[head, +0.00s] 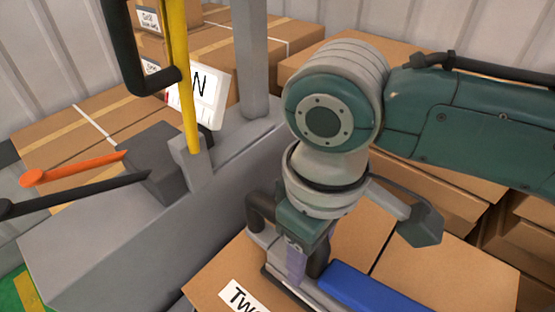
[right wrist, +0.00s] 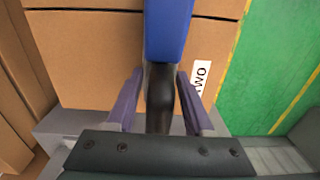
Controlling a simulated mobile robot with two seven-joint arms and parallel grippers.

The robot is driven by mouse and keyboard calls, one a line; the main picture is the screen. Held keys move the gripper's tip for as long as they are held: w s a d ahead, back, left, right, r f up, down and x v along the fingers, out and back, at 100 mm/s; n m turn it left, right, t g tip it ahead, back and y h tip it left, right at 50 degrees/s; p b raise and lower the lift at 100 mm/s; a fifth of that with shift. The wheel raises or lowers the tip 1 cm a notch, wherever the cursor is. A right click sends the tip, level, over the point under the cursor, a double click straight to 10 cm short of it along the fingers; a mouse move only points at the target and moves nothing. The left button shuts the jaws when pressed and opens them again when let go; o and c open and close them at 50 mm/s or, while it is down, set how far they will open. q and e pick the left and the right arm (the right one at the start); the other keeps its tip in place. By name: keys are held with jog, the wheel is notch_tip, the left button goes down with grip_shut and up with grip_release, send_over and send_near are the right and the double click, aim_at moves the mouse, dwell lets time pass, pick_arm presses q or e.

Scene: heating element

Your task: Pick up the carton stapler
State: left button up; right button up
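The carton stapler has a blue body (head: 375,288) and a dark handle, and lies on top of a cardboard box in the head view. In the right wrist view its blue body (right wrist: 167,30) runs up from the top middle and its black handle (right wrist: 160,98) points toward me. My right gripper (head: 300,262) reaches down over the handle. In the right wrist view its two purple fingers (right wrist: 161,100) stand on either side of the handle. Whether they press on it I cannot tell. My left gripper is not in view.
The cardboard box (head: 225,275) under the stapler carries a "TWO" label. A grey machine (head: 130,240) with a yellow post (head: 180,75) and orange and black levers (head: 75,168) stands to the left. More boxes (head: 450,205) lie behind and right. Green floor (right wrist: 262,70) shows right in the wrist view.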

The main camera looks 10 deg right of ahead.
grip_shut()
jog(key=shift+r, duration=0.1)
dwell(1.0)
